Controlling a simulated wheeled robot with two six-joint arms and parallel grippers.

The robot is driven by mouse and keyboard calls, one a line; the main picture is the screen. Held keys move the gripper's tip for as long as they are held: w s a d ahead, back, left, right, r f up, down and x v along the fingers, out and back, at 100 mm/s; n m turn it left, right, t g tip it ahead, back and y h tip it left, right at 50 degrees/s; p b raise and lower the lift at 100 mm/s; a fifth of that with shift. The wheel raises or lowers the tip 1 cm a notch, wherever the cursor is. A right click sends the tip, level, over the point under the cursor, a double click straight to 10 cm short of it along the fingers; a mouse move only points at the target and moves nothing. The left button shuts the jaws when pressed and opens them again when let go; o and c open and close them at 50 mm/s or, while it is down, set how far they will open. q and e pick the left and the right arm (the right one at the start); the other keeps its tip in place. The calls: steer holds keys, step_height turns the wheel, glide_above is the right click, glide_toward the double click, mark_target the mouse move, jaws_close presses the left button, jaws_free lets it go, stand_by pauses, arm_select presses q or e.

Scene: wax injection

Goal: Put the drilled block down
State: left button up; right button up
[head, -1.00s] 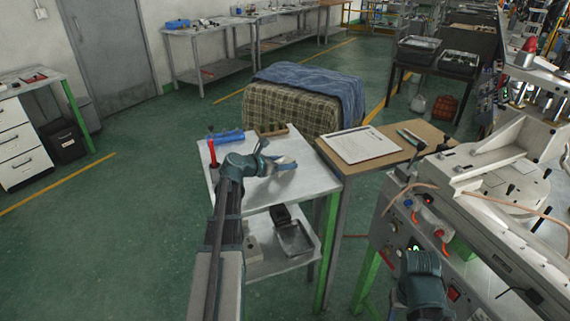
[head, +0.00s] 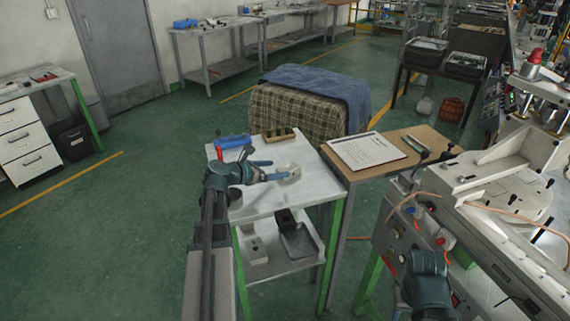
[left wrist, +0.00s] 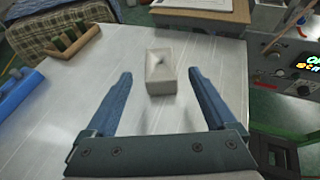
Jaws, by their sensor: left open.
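The drilled block (left wrist: 160,75) is a small pale grey block with a dark mark on its top. It rests on the white bench top, and in the head view it sits near the right side of that top (head: 291,172). My left gripper (head: 271,171) is open just to the left of it. In the left wrist view the fingertips (left wrist: 159,74) stand apart on either side of the block's near part, with clear gaps. My right gripper is not shown; only part of my right arm shows at the bottom right.
A blue object (head: 233,141) and a brown rack (head: 279,135) stand at the bench's back edge. A wooden table (head: 415,143) with a paper sheet adjoins on the right, beside the machine (head: 480,235). The bench's front right is clear.

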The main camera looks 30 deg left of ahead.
arm_select(q)
steer(key=shift+p+v, duration=0.5)
steer(key=shift+v, duration=1.45)
